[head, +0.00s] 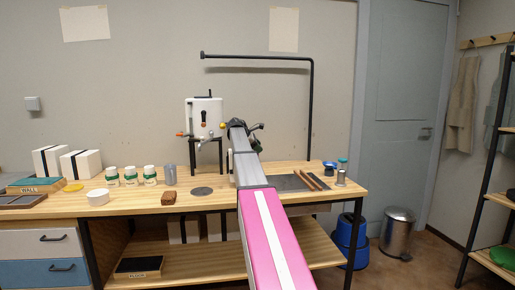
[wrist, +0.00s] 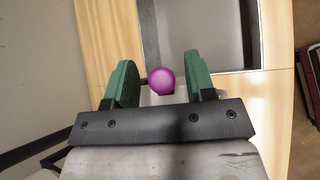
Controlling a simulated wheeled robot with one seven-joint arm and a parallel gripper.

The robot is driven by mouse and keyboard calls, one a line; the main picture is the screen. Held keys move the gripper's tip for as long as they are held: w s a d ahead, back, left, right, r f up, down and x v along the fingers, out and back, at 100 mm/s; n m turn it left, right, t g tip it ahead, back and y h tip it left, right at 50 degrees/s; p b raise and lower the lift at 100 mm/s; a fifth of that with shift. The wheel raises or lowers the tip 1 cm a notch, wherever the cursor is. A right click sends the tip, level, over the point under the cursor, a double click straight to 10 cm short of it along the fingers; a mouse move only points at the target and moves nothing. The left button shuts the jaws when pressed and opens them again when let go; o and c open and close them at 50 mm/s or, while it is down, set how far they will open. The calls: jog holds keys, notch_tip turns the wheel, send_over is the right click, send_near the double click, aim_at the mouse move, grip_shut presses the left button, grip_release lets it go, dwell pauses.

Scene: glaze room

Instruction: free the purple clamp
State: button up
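My gripper (wrist: 160,77) has two green fingers, which stand apart on either side of the knob. In the head view my gripper (head: 238,124) is near the white wall-side unit (head: 203,113), and my arm hides the clamp there.
The wooden bench (head: 228,205) runs along the wall. A black pipe frame (head: 311,110) rises behind my arm. White-lidded jars (head: 130,176), a brown block (head: 169,198) and a grey disc (head: 202,191) stand left; a dark mat (head: 290,183) with sticks lies right.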

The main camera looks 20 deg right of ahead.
jog(key=v, duration=1)
jog(key=shift+a+r, duration=0.25)
jog(key=shift+a, duration=0.05)
jog(key=shift+s, duration=0.1)
